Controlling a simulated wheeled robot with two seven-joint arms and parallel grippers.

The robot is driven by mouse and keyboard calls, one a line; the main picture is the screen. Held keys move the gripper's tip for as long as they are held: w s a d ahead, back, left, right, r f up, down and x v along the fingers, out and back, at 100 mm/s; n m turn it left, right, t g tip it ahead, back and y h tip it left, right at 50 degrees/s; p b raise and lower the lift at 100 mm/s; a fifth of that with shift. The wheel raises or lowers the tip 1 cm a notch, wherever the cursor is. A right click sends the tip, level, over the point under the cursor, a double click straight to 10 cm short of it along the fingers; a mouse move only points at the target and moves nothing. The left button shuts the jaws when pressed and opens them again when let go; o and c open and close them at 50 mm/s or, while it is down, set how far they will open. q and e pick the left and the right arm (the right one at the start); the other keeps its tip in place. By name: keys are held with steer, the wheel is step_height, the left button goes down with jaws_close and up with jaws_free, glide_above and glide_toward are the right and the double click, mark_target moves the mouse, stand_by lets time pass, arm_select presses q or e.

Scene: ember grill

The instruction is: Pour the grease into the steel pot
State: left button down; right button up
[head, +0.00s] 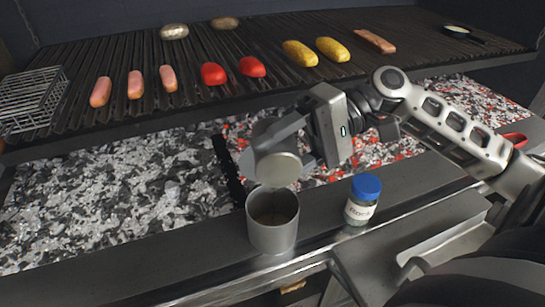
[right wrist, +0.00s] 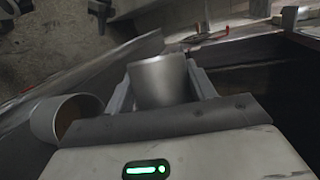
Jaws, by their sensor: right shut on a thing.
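The steel pot (head: 272,236) stands upright on the front ledge, with some dark brownish content inside. It also shows at the left of the right wrist view (right wrist: 45,118). My right gripper (head: 280,135) is shut on a grey metal cup (head: 278,169), tilted just above the pot. The cup shows between my fingers in the right wrist view (right wrist: 160,82). A faint thin line hangs between the cup and the pot; I cannot tell for certain if it is grease. The inside of the cup is hidden. My left gripper is not in view.
A blue-capped jar (head: 361,203) stands close right of the pot. Embers (head: 130,190) glow behind the ledge. The grill grate (head: 190,110) above holds sausages, red peppers, corn and potatoes. A wire basket (head: 32,98) sits at the left.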

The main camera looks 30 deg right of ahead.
steer(key=shift+w+r, duration=0.1)
steer(key=shift+r, duration=0.05)
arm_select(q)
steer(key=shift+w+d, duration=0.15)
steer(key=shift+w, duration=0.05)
arm_select(e)
steer(key=shift+w+d+r+m+g+y, duration=0.2)
steer(key=shift+w+r+m+g+y, duration=0.15)
steer(key=shift+m+y, duration=0.4)
steer(key=shift+r+m, duration=0.1)
steer(key=shift+m, duration=0.15)
